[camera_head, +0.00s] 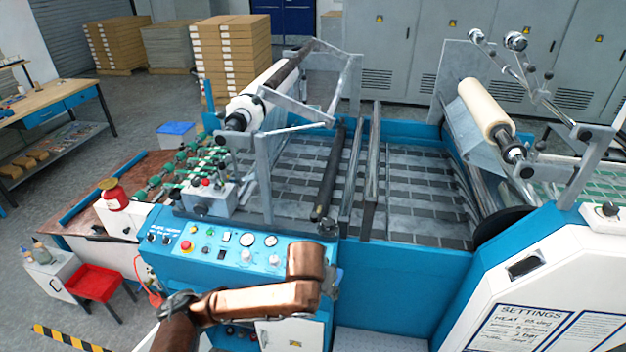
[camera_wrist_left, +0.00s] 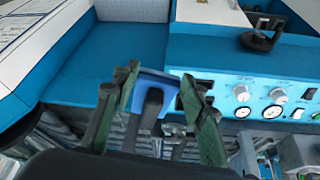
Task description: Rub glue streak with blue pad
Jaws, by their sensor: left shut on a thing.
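My left gripper (camera_wrist_left: 160,82) has green-lined fingers, and in the left wrist view it is shut on a small blue pad (camera_wrist_left: 146,79). The fingers and a dark part in front cover much of the pad. In the head view my copper arm reaches from the bottom over the control panel, and a small dark end of it (camera_head: 327,228) shows at the panel's right edge; the pad is not clear there. I cannot make out the glue streak in either view. Whether the pad touches a surface cannot be told. My right gripper is not in view.
The blue control panel (camera_head: 225,240) has knobs, gauges and buttons close to my arm. Behind it lie dark rollers (camera_head: 330,175) and a slatted bed. A white settings cabinet (camera_head: 540,285) stands at right. A red stool (camera_head: 97,283) stands at left.

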